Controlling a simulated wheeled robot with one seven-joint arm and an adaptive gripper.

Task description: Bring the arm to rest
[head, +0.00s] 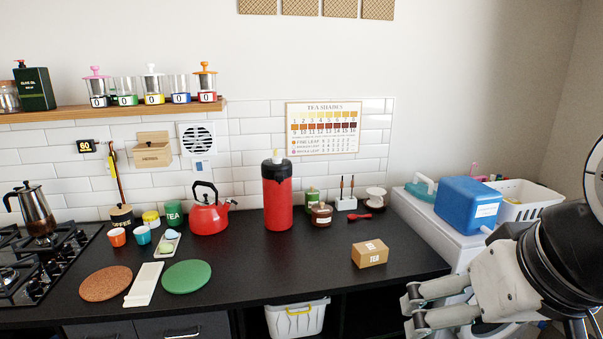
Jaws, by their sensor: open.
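My gripper (413,310) shows at the lower right in the head view, at the end of my arm. Its fingers are apart and nothing is between them. It is in front of the black counter's (320,268) right front edge, to the right of and nearer than the small tea box (370,254). It appears apart from the counter, though the exact gap cannot be told. The arm behind it covers part of the white appliance (447,247) on the right.
A red kettle (209,211), a red flask (277,198), a cork mat (106,283) and a green mat (187,276) are on the counter. A gas hob (45,258) is at left. A blue box (468,204) and a white basket (525,205) stand behind my arm. The counter's front middle is clear.

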